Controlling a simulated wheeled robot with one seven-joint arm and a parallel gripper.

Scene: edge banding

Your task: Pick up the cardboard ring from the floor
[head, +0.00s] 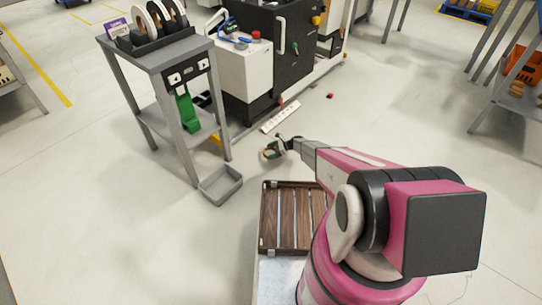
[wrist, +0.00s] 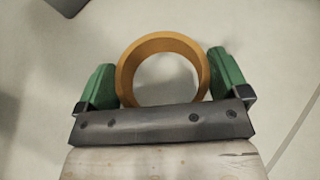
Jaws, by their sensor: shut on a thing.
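The cardboard ring (wrist: 124,76) is a brown-orange band with an open middle. In the wrist view it sits between the two green fingers of my gripper (wrist: 163,82), and the fingers are shut on its outer sides. Pale floor shows through and around the ring. In the head view my gripper (head: 272,151) is at the end of my outstretched arm, over the floor in front of the machine. The ring is too small there to make out clearly. I cannot tell how far the ring is from the floor.
A grey stand (head: 171,56) with reels on top is at the left, with a grey open bin (head: 220,186) at its foot. A machine (head: 243,69) stands behind my gripper. A white strip (head: 280,116) lies on the floor. A slatted wooden tray (head: 287,250) is beside my arm.

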